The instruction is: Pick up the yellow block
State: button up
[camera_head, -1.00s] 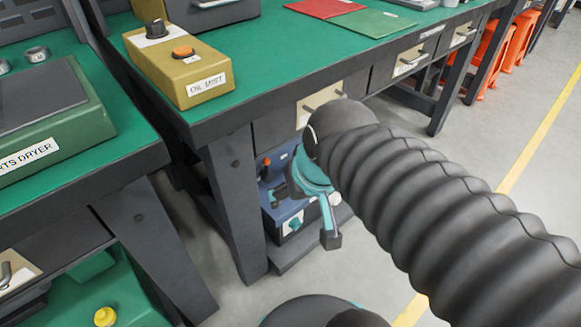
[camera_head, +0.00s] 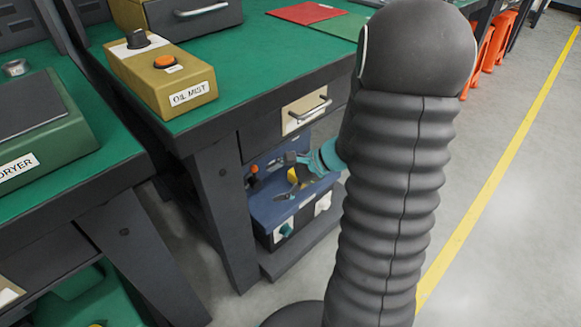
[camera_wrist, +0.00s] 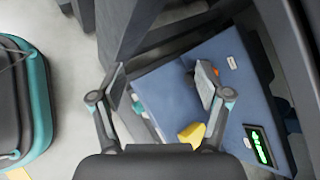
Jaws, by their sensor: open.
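The yellow block (camera_wrist: 191,134) shows in the wrist view against the top of a blue machine (camera_wrist: 185,80), just left of my right finger's lower part. In the head view a small yellow patch of it (camera_head: 292,175) shows among my gripper's fingers, which partly hide it. My gripper (camera_wrist: 160,85) is open, with its two fingers spread wide and nothing held between the tips. In the head view my gripper (camera_head: 288,178) is over the blue machine, under the bench. I cannot tell the exact gap between the fingers and the block.
The blue machine (camera_head: 285,208) stands on a low shelf beneath the green-topped bench (camera_head: 255,70). A dark bench leg (camera_head: 222,205) stands left of it and a drawer (camera_head: 303,108) hangs above. An oil mist box (camera_head: 165,75) sits on top.

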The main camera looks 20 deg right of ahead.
jog(key=w+d+f+m+t, duration=0.4)
jog(key=w+d+f+m, duration=0.2)
jog(key=d+f+m, duration=0.15)
jog(key=m+t+h, duration=0.3)
jog(key=m+h, duration=0.2)
jog(key=m, duration=0.2)
send_near(292, 179)
jog(key=w, duration=0.3)
jog(key=w+f, duration=0.1)
jog(key=w, duration=0.1)
jog(key=shift+w+d+f, duration=0.1)
jog(key=shift+w+f, duration=0.05)
jog(key=shift+w, duration=0.25)
jog(key=shift+r+x, duration=0.15)
jog(key=shift+x, duration=1.15)
jog(key=shift+r+x, duration=0.15)
jog(key=shift+x, duration=1.2)
jog(key=shift+w, duration=0.15)
grip_shut()
